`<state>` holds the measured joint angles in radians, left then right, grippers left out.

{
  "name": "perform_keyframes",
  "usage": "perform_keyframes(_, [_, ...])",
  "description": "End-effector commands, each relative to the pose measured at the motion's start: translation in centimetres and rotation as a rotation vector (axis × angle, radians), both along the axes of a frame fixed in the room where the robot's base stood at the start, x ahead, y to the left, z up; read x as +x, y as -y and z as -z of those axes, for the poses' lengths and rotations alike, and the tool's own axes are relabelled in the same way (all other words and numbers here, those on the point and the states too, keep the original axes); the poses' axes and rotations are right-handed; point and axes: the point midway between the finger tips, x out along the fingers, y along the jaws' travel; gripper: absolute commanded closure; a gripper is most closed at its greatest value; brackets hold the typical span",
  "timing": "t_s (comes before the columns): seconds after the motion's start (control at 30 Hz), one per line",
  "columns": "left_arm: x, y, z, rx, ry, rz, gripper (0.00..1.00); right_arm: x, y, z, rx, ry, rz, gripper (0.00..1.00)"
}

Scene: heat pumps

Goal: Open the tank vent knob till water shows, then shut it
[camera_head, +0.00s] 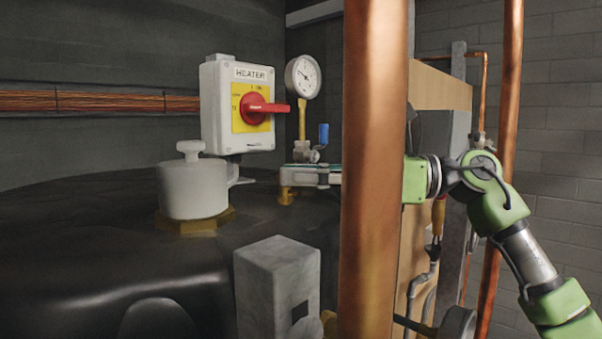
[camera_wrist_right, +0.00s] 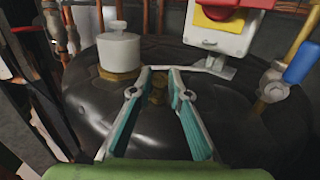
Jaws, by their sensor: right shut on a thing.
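The tank (camera_head: 120,230) is a large black rounded vessel. A small brass vent knob (camera_head: 287,196) sits on its top, right of the white capped fitting. My right gripper (camera_head: 287,177) reaches in from the right, behind the copper pipe, and is shut on the knob. In the right wrist view the brass knob (camera_wrist_right: 157,88) lies between the two teal-lined fingers (camera_wrist_right: 160,75). The fingers cover part of the knob, so its turn cannot be read. No water can be made out at it. My left gripper is not in view.
A thick copper pipe (camera_head: 373,170) stands in front of my right forearm. Behind the knob are a heater switch box (camera_head: 235,110), a pressure gauge (camera_head: 303,77) and a blue-handled valve (camera_head: 323,134). A white capped fitting (camera_head: 193,187) and a grey block (camera_head: 277,285) stand nearby.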

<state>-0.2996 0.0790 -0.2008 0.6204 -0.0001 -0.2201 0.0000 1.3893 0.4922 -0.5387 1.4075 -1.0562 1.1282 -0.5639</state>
Motion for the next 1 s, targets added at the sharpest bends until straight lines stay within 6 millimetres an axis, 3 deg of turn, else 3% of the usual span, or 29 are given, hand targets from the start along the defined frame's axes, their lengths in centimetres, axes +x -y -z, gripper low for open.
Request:
perform_keyframes(0.1, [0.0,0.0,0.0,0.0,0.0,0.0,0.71,0.0,0.0,-0.1,0.003,0.001,0.002,1.0])
perform_keyframes(0.13, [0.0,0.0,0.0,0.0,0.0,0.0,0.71,0.0,0.0,-0.1,0.003,0.001,0.002,0.81])
perform_keyframes(0.2, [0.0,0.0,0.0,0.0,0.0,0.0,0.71,0.0,0.0,-0.1,0.002,0.001,0.002,0.66])
perform_keyframes(0.63, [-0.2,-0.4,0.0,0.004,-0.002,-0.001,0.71,0.0,0.8,0.0,0.0,0.0,0.004,0.66])
perform_keyframes(1.0, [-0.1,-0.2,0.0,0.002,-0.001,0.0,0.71,-0.8,8.0,0.0,0.001,-0.001,0.006,0.66])
